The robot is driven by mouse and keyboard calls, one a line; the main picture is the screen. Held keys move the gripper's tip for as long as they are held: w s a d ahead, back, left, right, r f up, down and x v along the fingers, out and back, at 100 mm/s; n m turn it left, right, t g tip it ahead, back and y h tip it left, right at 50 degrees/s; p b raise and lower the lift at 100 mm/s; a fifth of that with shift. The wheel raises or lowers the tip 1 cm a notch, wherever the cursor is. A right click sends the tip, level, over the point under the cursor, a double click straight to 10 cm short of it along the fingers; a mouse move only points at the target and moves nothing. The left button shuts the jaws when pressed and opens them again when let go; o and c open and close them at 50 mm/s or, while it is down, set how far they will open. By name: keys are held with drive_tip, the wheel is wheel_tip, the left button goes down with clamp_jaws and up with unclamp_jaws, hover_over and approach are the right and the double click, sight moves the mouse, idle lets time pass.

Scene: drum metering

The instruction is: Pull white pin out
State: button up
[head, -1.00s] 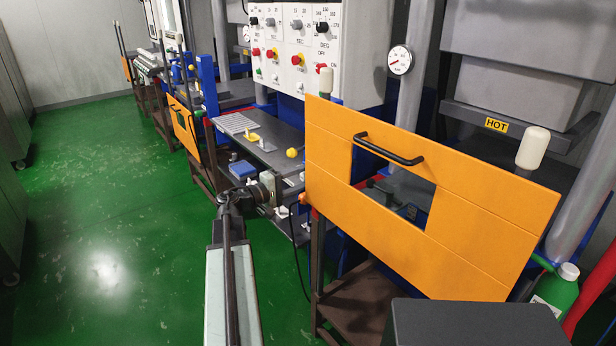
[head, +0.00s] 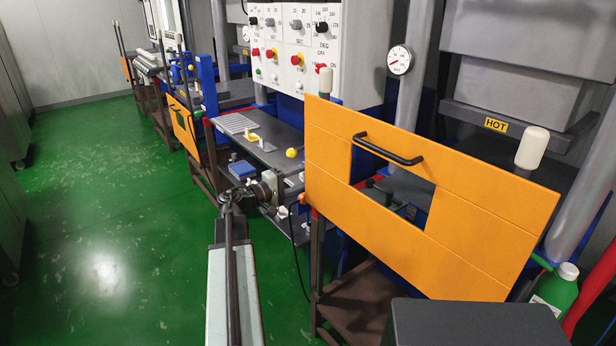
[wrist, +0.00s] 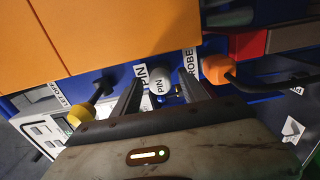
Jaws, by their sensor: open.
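In the wrist view a pale rounded knob, the white pin (wrist: 158,73), stands between my fingers beside labels reading PIN. My gripper (wrist: 157,84) is open, with one dark finger on each side of the knob. I cannot tell whether either finger touches it. In the head view my gripper reaches in at the panel left of the orange guard; its fingertips and the pin are not clear there.
A yellow knob (wrist: 80,114) is left of my fingers and an orange knob (wrist: 215,70) on a dark bent rod is right. The orange guard (head: 330,135) with a black handle (head: 388,149) stands close by. Green floor (head: 110,220) is clear at left.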

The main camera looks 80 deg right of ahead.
clamp_jaws()
idle(1.4)
drive_tip(key=shift+w, duration=0.1)
drive_tip(key=shift+v, duration=2.95)
drive_tip(key=shift+v, duration=2)
drive_tip(key=shift+a, duration=0.1)
